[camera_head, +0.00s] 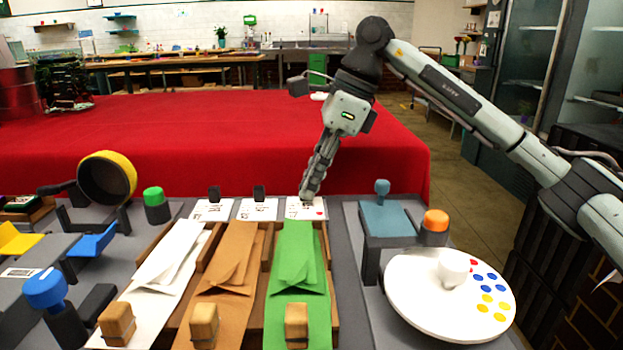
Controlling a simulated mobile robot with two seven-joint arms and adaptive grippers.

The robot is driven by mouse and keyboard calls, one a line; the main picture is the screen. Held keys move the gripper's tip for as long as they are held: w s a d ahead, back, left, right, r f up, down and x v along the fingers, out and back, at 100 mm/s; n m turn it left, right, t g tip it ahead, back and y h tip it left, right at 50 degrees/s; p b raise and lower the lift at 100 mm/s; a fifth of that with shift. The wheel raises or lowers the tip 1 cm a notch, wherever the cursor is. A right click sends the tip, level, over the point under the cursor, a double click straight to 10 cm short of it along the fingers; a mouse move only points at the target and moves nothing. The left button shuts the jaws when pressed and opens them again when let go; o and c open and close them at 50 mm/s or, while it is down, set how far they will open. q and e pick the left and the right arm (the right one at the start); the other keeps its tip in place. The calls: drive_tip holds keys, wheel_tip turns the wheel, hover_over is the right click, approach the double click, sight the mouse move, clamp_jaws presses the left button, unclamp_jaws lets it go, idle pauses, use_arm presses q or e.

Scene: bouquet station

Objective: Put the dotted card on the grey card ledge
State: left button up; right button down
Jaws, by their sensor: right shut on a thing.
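Three white cards with printed marks lie in a row behind the paper strips: a left card (211,211), a middle card (258,210) and a right card (304,212) with a red spot. The left and middle cards have small black grips at their back edges. My right gripper (308,194) points down at the back of the right card and is shut; its fingers hide what they hold, likely that card's grip. The card seems low, at the level of the others. I cannot tell the grey card ledge surely from the grey worktop (345,245). My left gripper is out of view.
White (172,255), brown (230,255) and green (297,260) paper strips lie in front, with wooden blocks on them. At right are a blue-grey block (388,220), an orange-topped post (435,222) and a white disc with coloured dots (420,300). A red-covered table (200,135) stands behind.

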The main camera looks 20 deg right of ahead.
drive_tip(key=c, duration=1.5)
unclamp_jaws()
drive_tip(key=shift+o, duration=0.5)
drive_tip(key=o, duration=0.3)
drive_tip(key=shift+o, duration=0.2)
drive_tip(key=shift+r, duration=0.1)
wheel_tip(320, 180, up, 7)
drive_tip(key=p, duration=0.5)
